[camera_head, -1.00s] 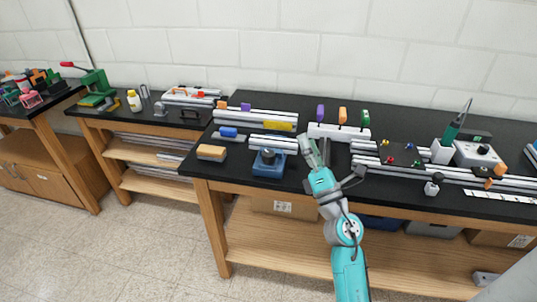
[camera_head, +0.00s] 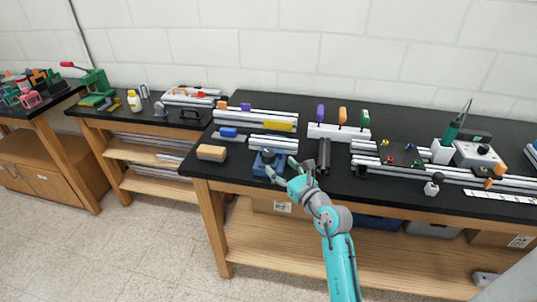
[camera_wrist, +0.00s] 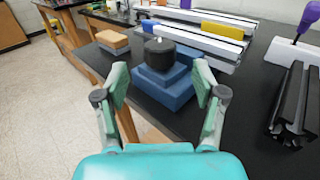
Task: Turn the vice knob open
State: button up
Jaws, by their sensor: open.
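The vice is a blue block (camera_head: 262,172) near the front edge of the black bench. It has a dark round knob on top (camera_head: 268,154), which shows clearly in the wrist view (camera_wrist: 159,50) with a small pin on it. My gripper (camera_head: 281,170) is at the front right of the vice in the head view. In the wrist view my gripper (camera_wrist: 160,84) is open and empty, its two fingers spread to either side of the blue base (camera_wrist: 168,92) with the knob beyond the tips. Contact between fingers and vice cannot be told.
An orange-topped block (camera_head: 211,152) stands left of the vice. Aluminium extrusions (camera_head: 273,141) lie behind it. The bench front edge is close to the vice.

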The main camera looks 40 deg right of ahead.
aim_at(272, 158)
jog(key=w, duration=0.5)
jog(key=w+d, duration=0.1)
jog(key=w, duration=0.1)
jog(key=shift+w, duration=0.4)
jog(key=c, duration=1.2)
